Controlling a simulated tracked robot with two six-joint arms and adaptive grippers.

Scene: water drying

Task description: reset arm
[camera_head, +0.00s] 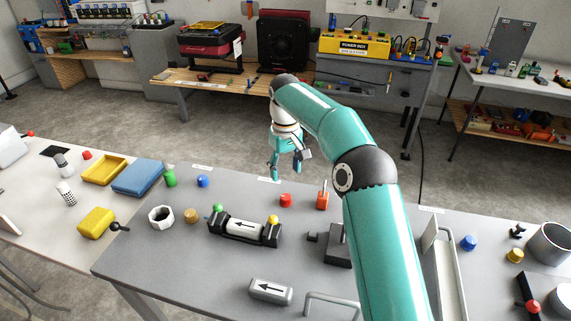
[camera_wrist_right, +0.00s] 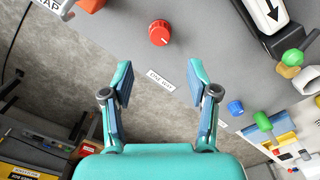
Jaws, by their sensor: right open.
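My right arm reaches over the grey table from the lower right in the head view. My right gripper (camera_head: 287,168) hangs with its fingers pointing down, around the table's far edge and beyond the red knob. In the right wrist view its two teal fingers (camera_wrist_right: 160,72) are spread apart with nothing between them. A red knob (camera_wrist_right: 158,32) lies ahead of the fingertips on the table. A white label (camera_wrist_right: 160,82) shows beyond the gap between the fingers. My left gripper is not in view.
The grey table (camera_head: 180,262) carries a black holder with a white arrowed cylinder (camera_head: 243,228), a loose grey arrowed block (camera_head: 271,291), a blue knob (camera_head: 202,181) and a white hexagonal ring (camera_head: 161,217). A metal pot (camera_head: 549,243) stands at the right. Open floor lies behind the table.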

